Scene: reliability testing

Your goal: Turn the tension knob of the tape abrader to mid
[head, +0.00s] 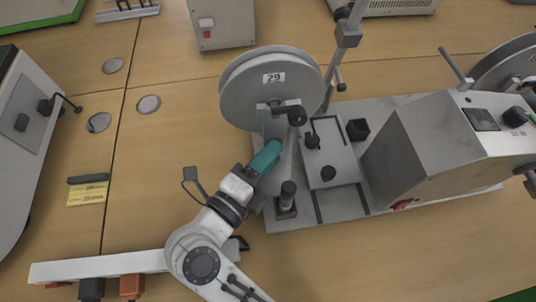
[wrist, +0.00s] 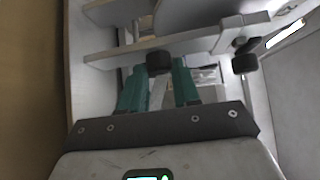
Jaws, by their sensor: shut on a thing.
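The tape abrader is a grey machine on a light base plate (head: 350,215), with a big grey reel (head: 262,92) marked 29 at its left end. My gripper (head: 273,148) with teal fingers reaches in just below the reel, over the plate's left end. In the wrist view a round black knob (wrist: 158,62) sits between the two teal fingertips, and my gripper is shut on it. The fingers hide this knob in the head view. I cannot read its setting or any scale.
A black crank handle (head: 296,116) stands close above my gripper, and an upright black-topped post (head: 287,195) stands close to its right. A sliding block with black knobs (head: 330,160) and a grey control housing (head: 430,145) lie further right.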

